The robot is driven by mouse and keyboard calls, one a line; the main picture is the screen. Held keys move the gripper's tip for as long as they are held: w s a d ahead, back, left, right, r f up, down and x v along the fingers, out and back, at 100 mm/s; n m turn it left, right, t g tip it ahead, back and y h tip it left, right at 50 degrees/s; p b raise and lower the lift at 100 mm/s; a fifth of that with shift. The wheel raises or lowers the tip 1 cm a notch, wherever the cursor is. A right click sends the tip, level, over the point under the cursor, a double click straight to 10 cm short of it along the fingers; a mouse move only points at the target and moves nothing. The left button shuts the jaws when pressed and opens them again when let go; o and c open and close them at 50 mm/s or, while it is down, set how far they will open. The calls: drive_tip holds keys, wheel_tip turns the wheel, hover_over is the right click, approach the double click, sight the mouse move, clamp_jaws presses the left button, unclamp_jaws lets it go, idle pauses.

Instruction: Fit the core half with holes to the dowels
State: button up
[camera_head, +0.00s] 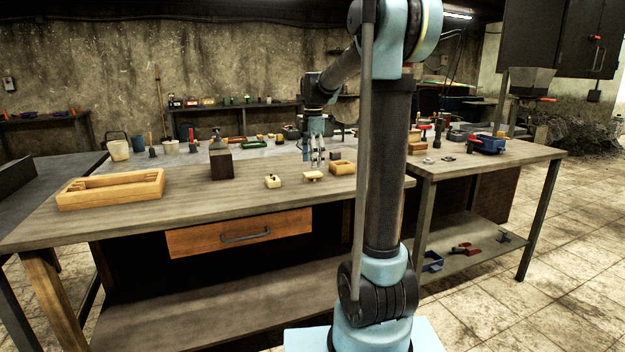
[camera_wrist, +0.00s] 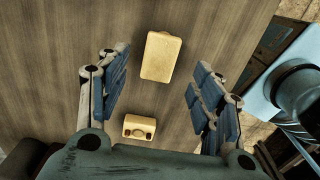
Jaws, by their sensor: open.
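My gripper (camera_head: 317,162) points down over the front part of the wooden bench. In the wrist view its two blue-padded fingers (camera_wrist: 160,82) are spread wide with nothing held between them. A plain cream block (camera_wrist: 161,57) lies beyond the gap, its upper face showing no holes. A second cream block (camera_wrist: 139,127), with two dark round spots and a notch, lies nearer the palm; I cannot tell for sure whether the spots are holes or dowels. In the head view two small cream pieces lie apart on the bench, one at left (camera_head: 272,181) and one below my gripper (camera_head: 313,176).
A wooden box (camera_head: 342,168) stands right of the cream pieces. A dark grey block (camera_head: 221,164) and a long wooden frame (camera_head: 112,189) stand to the left. Bare bench top lies between them. The bench's front edge is close to the pieces.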

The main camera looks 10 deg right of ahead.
sight(313, 173)
drive_tip(key=shift+f, duration=2.35)
drive_tip(key=c, duration=1.2)
